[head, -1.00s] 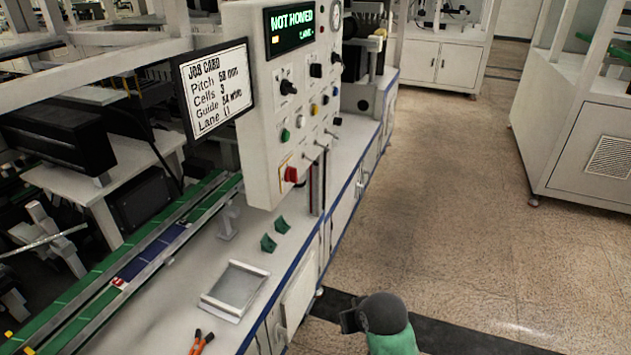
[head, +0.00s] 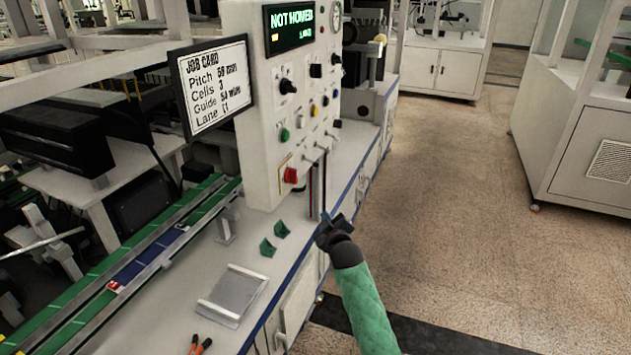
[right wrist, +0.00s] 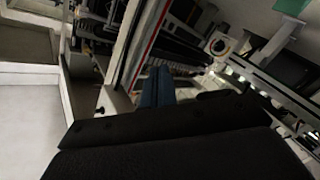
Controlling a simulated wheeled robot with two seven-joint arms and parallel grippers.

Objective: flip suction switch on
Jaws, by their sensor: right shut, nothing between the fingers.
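The white control panel (head: 262,100) stands upright on the bench, with several knobs, coloured buttons and small toggle levers. A row of toggle levers (head: 320,146) sits low on the panel, above and right of a red switch (head: 291,175). I cannot read which one is the suction switch. My right gripper (head: 328,219) is shut and empty, below the panel's lower right edge and apart from the levers. In the right wrist view its dark blue fingertips (right wrist: 157,87) lie together. My left gripper is not in view.
A display (head: 291,26) reads NOT HOMED. A job card (head: 213,85) hangs left of the panel. A metal tray (head: 233,295), green blocks (head: 267,248) and orange-handled pliers (head: 200,345) lie on the bench. The conveyor (head: 150,265) runs at left. The floor at right is clear.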

